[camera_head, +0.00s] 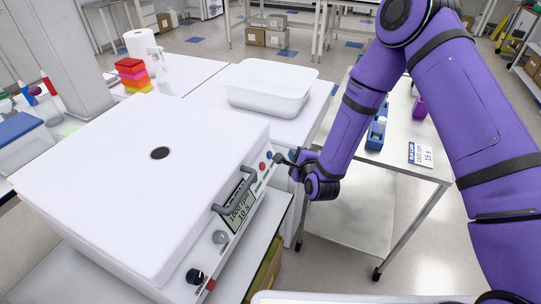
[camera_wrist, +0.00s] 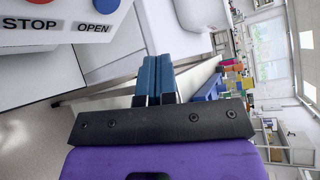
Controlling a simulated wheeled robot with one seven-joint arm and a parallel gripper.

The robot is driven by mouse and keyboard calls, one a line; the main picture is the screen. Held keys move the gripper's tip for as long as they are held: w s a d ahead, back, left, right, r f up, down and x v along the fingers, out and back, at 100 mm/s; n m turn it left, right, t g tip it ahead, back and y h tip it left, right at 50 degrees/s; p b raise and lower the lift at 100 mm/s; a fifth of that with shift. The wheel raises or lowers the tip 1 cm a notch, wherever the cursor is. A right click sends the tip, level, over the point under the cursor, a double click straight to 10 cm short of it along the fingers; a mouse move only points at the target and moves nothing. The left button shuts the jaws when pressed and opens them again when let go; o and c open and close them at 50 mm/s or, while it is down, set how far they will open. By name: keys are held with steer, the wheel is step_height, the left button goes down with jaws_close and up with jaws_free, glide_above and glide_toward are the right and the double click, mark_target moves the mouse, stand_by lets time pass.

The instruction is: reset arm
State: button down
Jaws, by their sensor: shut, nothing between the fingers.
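My gripper (camera_head: 282,158) is at the right end of the white machine's (camera_head: 120,190) front panel in the head view, close to its red and blue buttons. In the wrist view my gripper (camera_wrist: 155,72) has its two blue fingers together with nothing between them. The red STOP button (camera_wrist: 38,2) and the blue OPEN button (camera_wrist: 101,5) are at the top left there, apart from the fingers. The machine's lid is down, and its display (camera_head: 240,207) reads 1000 rpm, 10 s. Whether a fingertip touches the panel cannot be told.
A white tub (camera_head: 268,88) stands on the bench behind the machine. A side table (camera_head: 405,165) at the right holds a blue rack (camera_head: 376,135), a purple item (camera_head: 419,107) and a labelled card (camera_head: 420,154). Open floor shows beyond the tables.

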stand_by(0.4)
steer(key=s+d+r+n+g+h, duration=0.2)
steer(key=d+r+n, duration=0.45)
steer(key=r, duration=0.75)
steer(key=s+d+r+n+g+h, duration=0.15)
steer(key=d+r+n, duration=0.5)
steer(key=r, duration=0.75)
steer(key=s+d+r+n+g, duration=0.1)
steer(key=s+d+r, duration=0.3)
steer(key=s, duration=0.6)
steer(key=s+d+r+n+g+h, duration=0.1)
steer(key=s+d, duration=0.4)
steer(key=s, duration=0.5)
steer(key=s+d+r+n+g+h, duration=0.1)
steer(key=s+d+r+n+g, duration=0.2)
steer(key=s, duration=0.7)
step_height(320, 180, up, 4)
steer(key=shift+d+f, duration=0.2)
steer(key=shift+d, duration=0.85)
steer(key=c, duration=1.8)
jaws_free()
steer(key=shift+g+h, duration=0.25)
steer(key=shift+c, duration=0.2)
